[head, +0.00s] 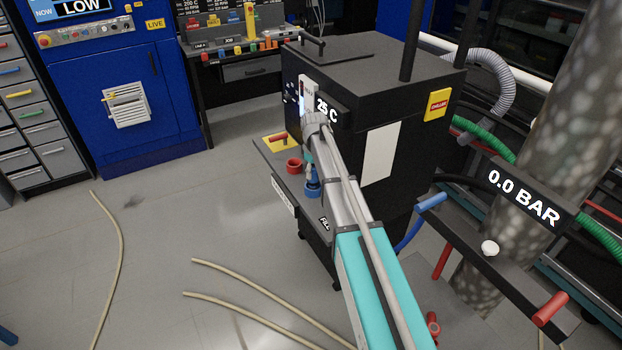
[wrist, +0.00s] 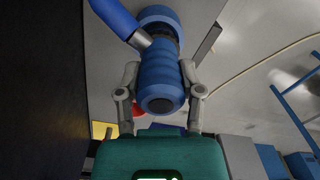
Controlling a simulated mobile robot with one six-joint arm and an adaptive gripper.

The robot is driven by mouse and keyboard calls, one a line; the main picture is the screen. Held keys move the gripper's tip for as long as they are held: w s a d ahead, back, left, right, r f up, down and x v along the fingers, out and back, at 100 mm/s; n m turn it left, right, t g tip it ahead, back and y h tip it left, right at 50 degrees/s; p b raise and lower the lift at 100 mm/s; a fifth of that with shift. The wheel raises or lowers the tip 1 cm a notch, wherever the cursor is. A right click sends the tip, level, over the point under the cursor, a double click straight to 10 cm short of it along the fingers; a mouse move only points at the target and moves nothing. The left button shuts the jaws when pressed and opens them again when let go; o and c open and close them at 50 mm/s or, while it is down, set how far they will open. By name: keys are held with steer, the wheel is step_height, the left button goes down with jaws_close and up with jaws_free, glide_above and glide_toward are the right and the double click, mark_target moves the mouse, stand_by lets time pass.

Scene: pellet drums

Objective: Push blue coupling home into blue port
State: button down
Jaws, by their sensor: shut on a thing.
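The blue coupling (wrist: 160,85) is a ribbed cylinder with a dark round end, held between the two grey fingers of my gripper (wrist: 160,72) in the wrist view. A blue ring (wrist: 158,13), which looks like the blue port, lies just beyond it, with a dark band showing between them. A blue hose (wrist: 113,16) with a metal sleeve joins the coupling's side. In the head view, blue parts (head: 312,187) show low on the machine's front shelf, beside my arm. My arm hides much of the gripper there, and I cannot tell how deep the coupling sits.
The black chiller (head: 388,85) with a "25 C" display stands behind my arm. A red port (head: 293,165) is left of the blue parts. A "0.0 BAR" panel (head: 523,198) with blue and red handles is at right. Pale hoses (head: 250,300) lie on the open floor.

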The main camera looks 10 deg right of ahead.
steer(key=shift+f, duration=0.5)
steer(key=shift+f+b, duration=0.15)
steer(key=shift+b, duration=0.25)
steer(key=shift+c, duration=1.2)
jaws_free()
step_height(320, 180, up, 12)
steer(key=p, duration=1.2)
steer(key=shift+w+d+r, duration=0.1)
steer(key=shift+r, duration=0.1)
